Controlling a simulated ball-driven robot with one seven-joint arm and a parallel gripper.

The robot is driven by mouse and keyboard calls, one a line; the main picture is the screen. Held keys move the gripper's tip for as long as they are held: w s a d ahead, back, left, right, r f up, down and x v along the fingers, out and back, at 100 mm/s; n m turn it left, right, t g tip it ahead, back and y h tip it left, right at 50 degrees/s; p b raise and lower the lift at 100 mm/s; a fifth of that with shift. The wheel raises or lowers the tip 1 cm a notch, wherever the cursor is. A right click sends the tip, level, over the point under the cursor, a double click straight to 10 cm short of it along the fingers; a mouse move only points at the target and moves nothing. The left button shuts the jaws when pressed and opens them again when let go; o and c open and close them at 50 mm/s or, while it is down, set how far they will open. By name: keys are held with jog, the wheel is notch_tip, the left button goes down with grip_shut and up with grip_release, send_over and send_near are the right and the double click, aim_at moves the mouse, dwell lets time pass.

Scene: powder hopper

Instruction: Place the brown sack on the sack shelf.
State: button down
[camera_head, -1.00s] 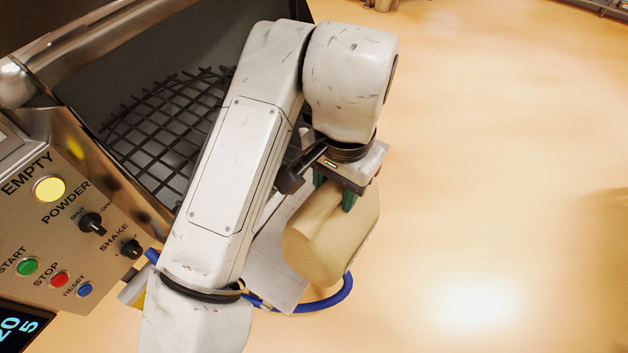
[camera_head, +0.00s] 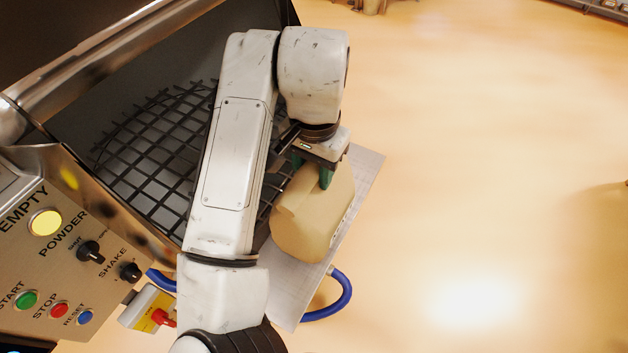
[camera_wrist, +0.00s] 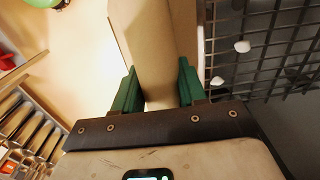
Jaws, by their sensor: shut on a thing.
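The brown sack (camera_head: 312,222) hangs from my gripper (camera_head: 311,172), whose green fingers are shut on its upper end. In the wrist view the sack (camera_wrist: 152,45) fills the space between the two fingers. The sack shelf (camera_head: 366,170), a pale grey plate beside the hopper, lies under the sack. Its far right corner and its near end show past the sack; the middle is hidden by the sack and my arm. I cannot tell whether the sack touches the shelf or is just above it.
The hopper's dark grate (camera_head: 150,140) is left of my arm. The control panel (camera_head: 50,255) with buttons and knobs is at the lower left. A blue hose (camera_head: 340,300) loops past the shelf's near end. A yellow box with a red knob (camera_head: 150,310) sits nearby. The floor at right is open.

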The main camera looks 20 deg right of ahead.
jog(key=w+d+f+p, duration=0.1)
jog(key=w+f, duration=0.3)
jog(key=f, duration=0.4)
jog(key=shift+d, duration=0.35)
jog(key=shift+f, duration=0.2)
jog(key=c, duration=0.6)
grip_release()
jog(key=shift+f, duration=0.15)
jog(key=shift+s, duration=0.1)
notch_tip(320, 180, up, 12)
jog(key=shift+d+r+b, duration=0.1)
jog(key=shift+b, duration=0.2)
